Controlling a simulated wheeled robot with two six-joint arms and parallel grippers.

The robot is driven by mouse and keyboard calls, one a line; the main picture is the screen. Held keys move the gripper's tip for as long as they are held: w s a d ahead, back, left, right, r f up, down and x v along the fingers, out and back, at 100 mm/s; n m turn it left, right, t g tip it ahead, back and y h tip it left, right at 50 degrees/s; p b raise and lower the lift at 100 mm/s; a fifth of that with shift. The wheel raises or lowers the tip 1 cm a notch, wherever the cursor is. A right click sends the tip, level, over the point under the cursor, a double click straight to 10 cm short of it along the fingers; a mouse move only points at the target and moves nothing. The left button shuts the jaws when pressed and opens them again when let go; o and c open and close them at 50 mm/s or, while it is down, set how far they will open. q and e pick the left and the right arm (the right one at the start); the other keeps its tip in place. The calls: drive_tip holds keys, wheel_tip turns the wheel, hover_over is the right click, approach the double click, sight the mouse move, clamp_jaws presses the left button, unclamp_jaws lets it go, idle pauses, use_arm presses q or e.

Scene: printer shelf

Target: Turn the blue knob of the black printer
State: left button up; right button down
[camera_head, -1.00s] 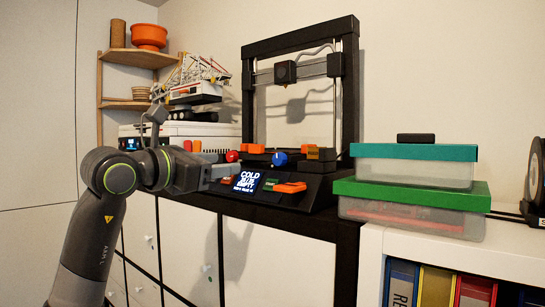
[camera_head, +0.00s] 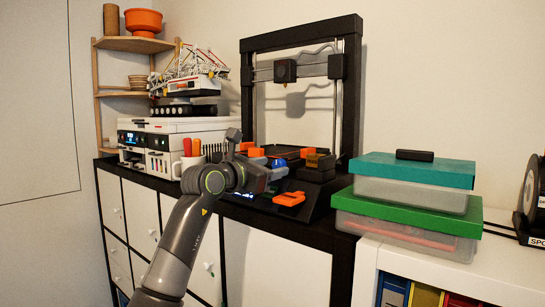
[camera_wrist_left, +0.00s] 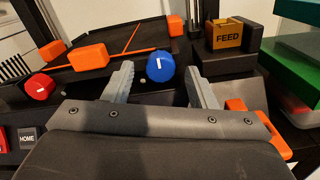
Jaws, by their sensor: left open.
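The black printer (camera_head: 357,95) stands on the dark cabinet top, with its frame rising at the back. Its blue knob (camera_head: 279,163) is partly hidden behind my left gripper (camera_head: 284,172) in the head view. In the left wrist view the blue knob (camera_wrist_left: 161,67) has a white mark and sits just beyond and between the fingertips of my left gripper (camera_wrist_left: 164,80). The fingers are apart, with nothing between them. A red knob (camera_wrist_left: 39,86) is at the left of the wrist view. My right gripper is not seen.
Orange blocks (camera_wrist_left: 89,57) and a FEED box (camera_wrist_left: 228,36) stand near the blue knob. An orange handle-like part (camera_head: 289,199) is at the printer's front. Green-lidded boxes (camera_head: 410,195) stand close at the right. A white mug (camera_head: 188,165) is at the left.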

use_arm(q)
drive_tip(key=shift+w+d, duration=0.45)
drive_tip(key=shift+w, duration=0.05)
drive_tip(key=c, duration=1)
drive_tip(key=shift+a+f+n+b, duration=0.15)
drive_tip(key=shift+n+b, duration=0.5)
drive_tip(key=shift+n, duration=0.45)
drive_tip(key=shift+n+b, duration=1.15)
drive_tip(key=shift+n, duration=1.25)
